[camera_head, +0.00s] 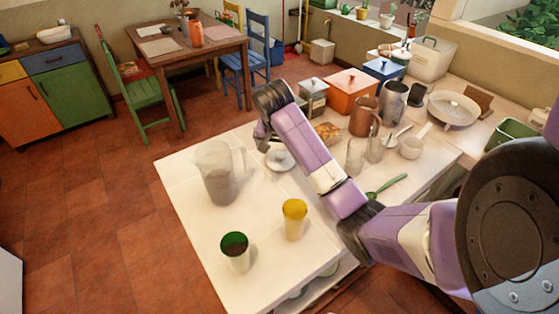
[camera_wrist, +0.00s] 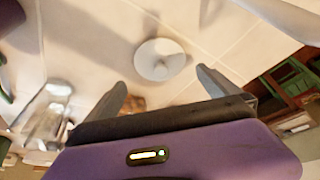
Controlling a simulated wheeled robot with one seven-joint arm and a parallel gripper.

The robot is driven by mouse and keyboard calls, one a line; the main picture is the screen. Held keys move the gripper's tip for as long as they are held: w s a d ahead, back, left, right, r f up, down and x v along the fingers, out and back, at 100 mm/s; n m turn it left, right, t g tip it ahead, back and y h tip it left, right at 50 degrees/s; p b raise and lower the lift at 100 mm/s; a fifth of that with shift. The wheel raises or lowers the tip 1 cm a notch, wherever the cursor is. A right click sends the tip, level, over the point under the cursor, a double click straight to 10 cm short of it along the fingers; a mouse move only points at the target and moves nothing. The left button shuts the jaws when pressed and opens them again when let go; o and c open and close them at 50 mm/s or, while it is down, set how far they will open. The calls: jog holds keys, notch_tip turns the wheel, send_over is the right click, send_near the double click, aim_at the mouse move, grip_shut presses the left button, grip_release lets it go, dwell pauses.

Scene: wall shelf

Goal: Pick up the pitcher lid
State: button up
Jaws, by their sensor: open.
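The pitcher lid (camera_head: 280,161) is a pale round disc lying on the white counter, right of the clear pitcher (camera_head: 218,172). It also shows in the wrist view as a white disc (camera_wrist: 158,50) with a grey knob on top. My gripper (camera_head: 264,141) is above the counter close to the lid, partly hidden by my own arm in the head view. In the wrist view my gripper (camera_wrist: 162,86) has its two fingers wide apart with nothing between them. The lid lies beyond the fingertips, roughly centred between them.
A yellow cup (camera_head: 294,220) and a green-rimmed cup (camera_head: 235,252) stand at the front of the counter. Clear glasses (camera_head: 356,155), a brown jug (camera_head: 363,116) and a green spoon (camera_head: 388,186) are to the right. An orange box (camera_head: 350,92) stands behind.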

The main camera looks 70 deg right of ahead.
aim_at(281, 154)
jog(key=shift+p+x, duration=0.65)
jog(key=shift+x, duration=2.15)
jog(key=shift+w+r, duration=0.1)
jog(key=c, duration=1.3)
jog(key=shift+o, duration=0.2)
